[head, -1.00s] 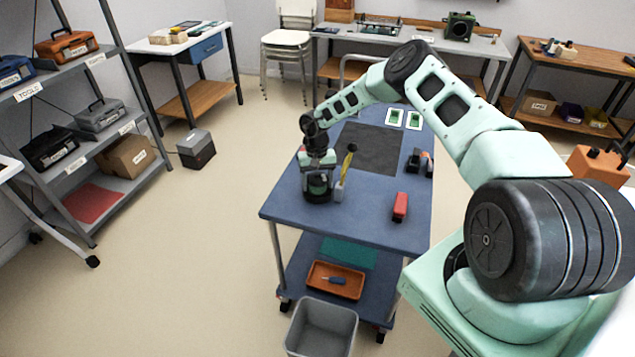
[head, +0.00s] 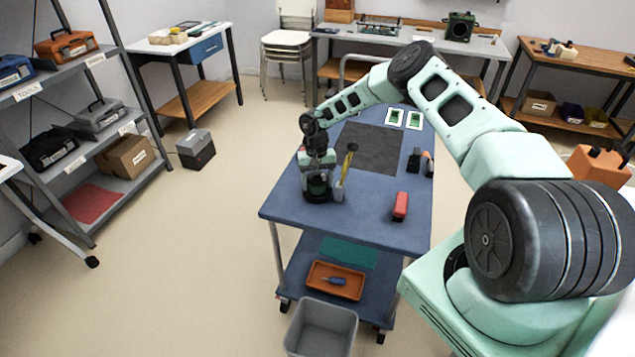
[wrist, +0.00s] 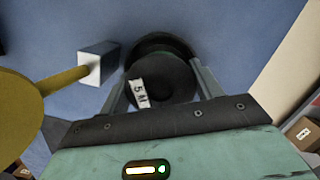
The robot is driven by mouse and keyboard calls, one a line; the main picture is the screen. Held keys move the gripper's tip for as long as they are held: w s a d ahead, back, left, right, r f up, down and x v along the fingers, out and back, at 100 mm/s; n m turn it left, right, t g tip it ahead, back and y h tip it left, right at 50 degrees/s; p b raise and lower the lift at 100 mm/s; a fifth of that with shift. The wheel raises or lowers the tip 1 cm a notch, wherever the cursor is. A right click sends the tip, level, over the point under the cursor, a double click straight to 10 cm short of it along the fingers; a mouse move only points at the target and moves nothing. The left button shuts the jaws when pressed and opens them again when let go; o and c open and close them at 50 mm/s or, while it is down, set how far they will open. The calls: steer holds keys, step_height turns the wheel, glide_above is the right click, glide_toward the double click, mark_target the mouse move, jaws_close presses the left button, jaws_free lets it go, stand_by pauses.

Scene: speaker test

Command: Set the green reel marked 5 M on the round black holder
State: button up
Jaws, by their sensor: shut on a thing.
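The reel (wrist: 172,82) is between the two fingers of my gripper (wrist: 160,92) in the wrist view. It looks very dark there, with a white label reading 5 M on its left side. My gripper is shut on it. The round black holder (wrist: 165,42) shows as a dark rim just beyond and around the far side of the reel. In the head view my gripper (head: 318,178) is low over the near left part of the blue table, with the holder (head: 317,198) directly below. Whether the reel rests fully on the holder cannot be told.
A yellow post with a broad top (wrist: 25,108) rises from a small grey block (wrist: 97,66) close left of my gripper in the wrist view.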

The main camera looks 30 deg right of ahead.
steer(key=shift+f, duration=0.2)
steer(key=shift+r, duration=0.2)
steer(key=shift+r, duration=0.65)
steer(key=shift+f+b, duration=0.5)
steer(key=shift+f, duration=0.3)
stand_by(1.2)
steer(key=shift+r, duration=0.2)
steer(key=shift+r+p, duration=0.45)
steer(key=shift+r, duration=0.2)
steer(key=shift+f+b, duration=0.65)
steer(key=shift+f, duration=0.15)
stand_by(1.0)
